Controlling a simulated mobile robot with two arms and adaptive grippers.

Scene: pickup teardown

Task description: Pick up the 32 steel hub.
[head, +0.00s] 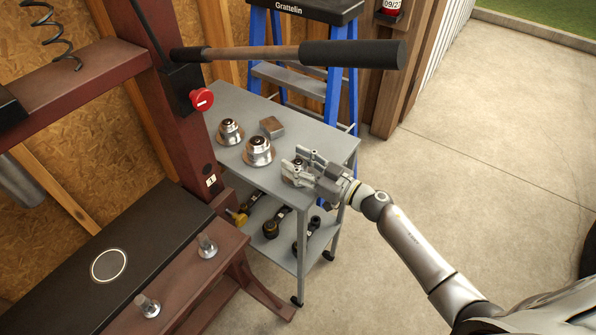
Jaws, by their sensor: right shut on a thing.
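Two stepped steel hubs stand upright on the top of the grey cart (330,147): one hub (230,133) farther back and one hub (258,152) nearer the middle. No number can be read on either. My right gripper (300,164) reaches in from the right over the cart's right front part. It is shut on a third steel hub (288,180), mostly hidden by the fingers; only its lower edge and dark top show. I cannot tell whether this hub touches the cart top. My left gripper is not in view.
A small steel block (271,127) lies behind the hubs. Several dark parts (272,227) fill the cart's lower shelf. A red press frame (185,120) with a long lever handle (350,54) stands at left. A blue ladder (334,85) stands behind.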

